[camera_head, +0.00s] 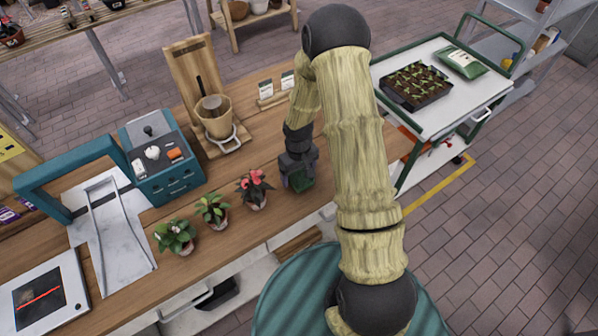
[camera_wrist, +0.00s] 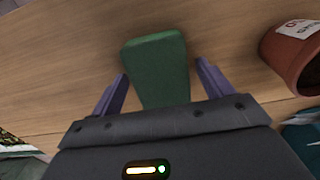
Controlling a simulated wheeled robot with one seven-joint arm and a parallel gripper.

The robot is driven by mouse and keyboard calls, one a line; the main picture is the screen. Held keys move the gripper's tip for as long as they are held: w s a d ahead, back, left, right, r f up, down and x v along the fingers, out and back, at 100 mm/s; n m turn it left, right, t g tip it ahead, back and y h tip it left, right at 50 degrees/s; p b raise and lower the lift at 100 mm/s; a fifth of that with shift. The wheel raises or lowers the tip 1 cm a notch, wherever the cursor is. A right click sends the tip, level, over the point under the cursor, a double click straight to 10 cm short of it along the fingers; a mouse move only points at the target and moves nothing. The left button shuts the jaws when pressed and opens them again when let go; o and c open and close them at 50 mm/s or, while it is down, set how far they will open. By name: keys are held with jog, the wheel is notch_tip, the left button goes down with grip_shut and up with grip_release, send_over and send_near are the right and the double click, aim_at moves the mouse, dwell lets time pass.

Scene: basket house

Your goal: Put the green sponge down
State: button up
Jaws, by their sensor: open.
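The green sponge (camera_wrist: 158,70) lies on the wooden workbench in the wrist view, between the two fingers of my gripper (camera_wrist: 155,88). The fingers are apart from it, with a gap on each side. The arm hides part of the bench to the right.
Several small potted plants stand to the left, the nearest a red-flowered one (camera_head: 255,188). A terracotta pot (camera_wrist: 293,55) is close at right in the wrist view. A teal box (camera_head: 160,160) and a wooden stand (camera_head: 195,85) are further back. A cart (camera_head: 440,105) stands right.

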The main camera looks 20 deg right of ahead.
aim_at(298, 174)
notch_tip(298, 174, up, 12)
jog(key=b, duration=0.1)
jog(key=shift+r, duration=0.15)
dwell(0.5)
dwell(0.4)
jog(key=s+r+m+t, duration=0.2)
jog(key=s+r, duration=0.7)
jog(key=s, duration=0.5)
jog(key=shift+r+m+t, duration=0.25)
jog(key=shift+m+t, duration=0.05)
jog(key=shift+m, duration=0.5)
